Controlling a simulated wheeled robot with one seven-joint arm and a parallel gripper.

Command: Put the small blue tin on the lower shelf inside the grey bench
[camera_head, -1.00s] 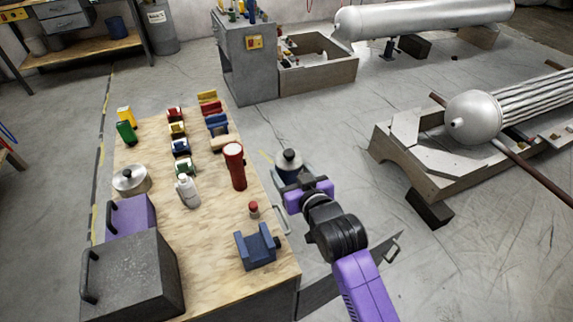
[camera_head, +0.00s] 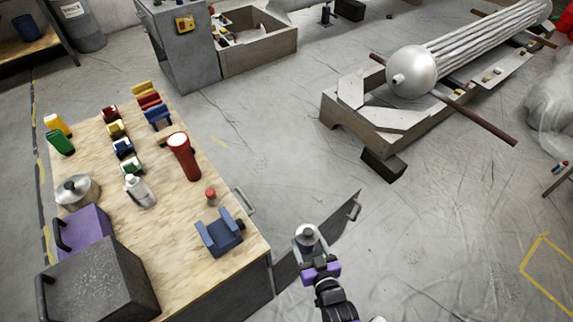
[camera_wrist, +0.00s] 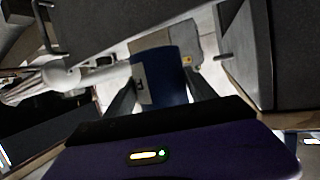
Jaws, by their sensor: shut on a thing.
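My gripper (camera_head: 314,254) is shut on the small blue tin (camera_head: 307,237), which has a pale top with a dark knob in the head view. The wrist view shows the tin's blue side (camera_wrist: 170,82) with a pale label between my two dark fingers. The grey bench (camera_head: 243,299) has a wooden top and stands at the left. Its grey door (camera_head: 335,235) stands open, out to the right, with a handle at its far end. My gripper and tin are to the right of the bench, in front of the door in the picture. The lower shelf is hidden in the head view.
The bench top carries a blue vise-like block (camera_head: 219,235), a red flashlight (camera_head: 184,156), a white bottle (camera_head: 139,191), a dark grey box (camera_head: 100,285) and several small items. A bench handle (camera_head: 244,201) juts out. Floor right of the door is clear.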

